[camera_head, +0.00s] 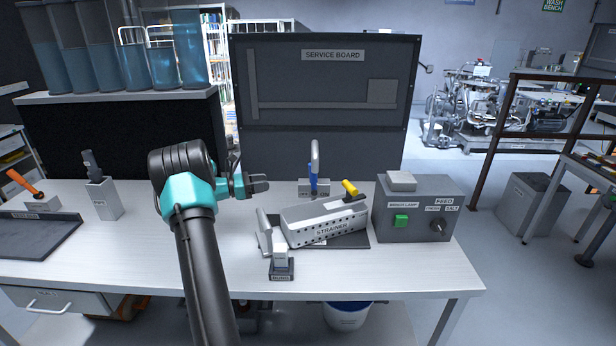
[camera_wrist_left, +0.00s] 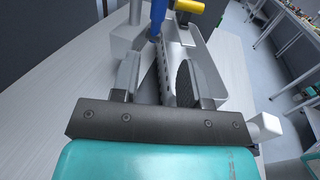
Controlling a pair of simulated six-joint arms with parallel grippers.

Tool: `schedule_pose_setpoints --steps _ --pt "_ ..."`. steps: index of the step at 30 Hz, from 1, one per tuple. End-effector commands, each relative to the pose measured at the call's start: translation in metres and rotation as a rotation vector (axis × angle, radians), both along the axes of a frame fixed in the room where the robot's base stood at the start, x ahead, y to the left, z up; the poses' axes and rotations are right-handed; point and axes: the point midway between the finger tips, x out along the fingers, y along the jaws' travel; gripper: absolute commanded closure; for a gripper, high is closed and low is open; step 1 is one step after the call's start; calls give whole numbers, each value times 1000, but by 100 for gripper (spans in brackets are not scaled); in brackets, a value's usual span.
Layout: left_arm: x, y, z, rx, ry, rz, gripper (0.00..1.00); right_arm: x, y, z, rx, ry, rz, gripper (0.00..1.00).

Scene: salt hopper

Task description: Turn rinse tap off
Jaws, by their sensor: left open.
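The rinse tap (camera_head: 316,158) stands upright behind the strainer, a grey curved spout on a grey base. Its blue handle (camera_head: 313,181) points up in front of the spout, and the base label reads "ON" at the right; its other label is hidden. My left gripper (camera_head: 262,186) is open and empty, left of the tap and apart from it. In the left wrist view the blue handle (camera_wrist_left: 158,14) shows at the top, beyond the open fingers (camera_wrist_left: 160,78). My right gripper is out of view.
A grey perforated strainer (camera_head: 325,225) lies right of and in front of my gripper. A yellow-ended piece (camera_head: 349,188) stands at its back. The feed box (camera_head: 420,212) is to the right. The dark service board (camera_head: 320,100) rises behind.

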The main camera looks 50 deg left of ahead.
Motion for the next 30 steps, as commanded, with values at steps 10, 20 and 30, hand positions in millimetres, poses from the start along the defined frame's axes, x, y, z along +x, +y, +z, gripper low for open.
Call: schedule_pose_setpoints --steps 10,20,30 --pt "6 -2 0 3 3 -1 59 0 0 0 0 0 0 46" --pt "47 -17 0 3 3 -3 59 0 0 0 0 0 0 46" --pt "101 -36 0 3 2 -3 59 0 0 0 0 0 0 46"
